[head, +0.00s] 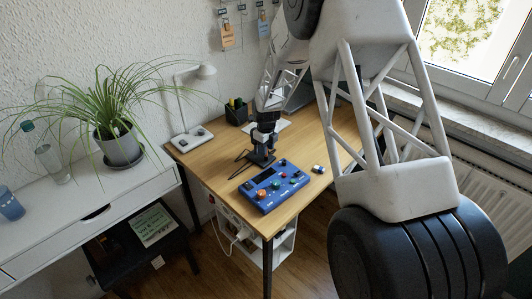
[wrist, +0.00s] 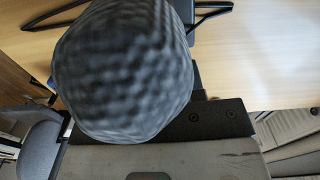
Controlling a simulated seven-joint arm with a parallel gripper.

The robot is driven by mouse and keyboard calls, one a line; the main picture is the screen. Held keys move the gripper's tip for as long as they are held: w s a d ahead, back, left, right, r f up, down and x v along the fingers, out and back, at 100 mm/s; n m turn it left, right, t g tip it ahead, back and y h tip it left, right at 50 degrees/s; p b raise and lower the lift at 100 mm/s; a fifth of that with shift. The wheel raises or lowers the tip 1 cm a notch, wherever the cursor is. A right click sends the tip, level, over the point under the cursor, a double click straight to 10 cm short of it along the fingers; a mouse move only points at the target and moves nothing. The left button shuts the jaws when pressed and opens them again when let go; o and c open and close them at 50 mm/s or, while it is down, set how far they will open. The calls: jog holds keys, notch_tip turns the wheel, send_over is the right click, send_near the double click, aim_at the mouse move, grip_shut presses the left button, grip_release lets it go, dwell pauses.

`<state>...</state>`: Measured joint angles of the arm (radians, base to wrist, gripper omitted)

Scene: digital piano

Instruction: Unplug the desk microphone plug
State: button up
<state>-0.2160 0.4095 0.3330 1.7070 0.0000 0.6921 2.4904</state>
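The desk microphone (head: 262,157) looks like a dark stand on the wooden desk, directly below the end of my arm. In the wrist view, its large grey mesh head (wrist: 122,70) fills the upper left, very close to the camera. A dark cable (head: 240,164) lies on the desk to its left. I cannot make out the plug in either view. My gripper (head: 267,122) points down at the microphone; whether they touch is unclear. Its fingers cannot be told apart from the microphone, and the mesh head blocks much of the wrist view.
A blue control box (head: 274,186) with coloured knobs stands on the desk (head: 222,154) in front of the microphone. A small object (head: 318,169) lies to its right. A black pen holder (head: 237,112) and a white lamp (head: 190,135) stand behind. A white cable (head: 238,238) hangs under the desk.

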grip_shut()
jog(key=shift+r, duration=1.45)
dwell(1.1)
jog(key=shift+r, duration=2.25)
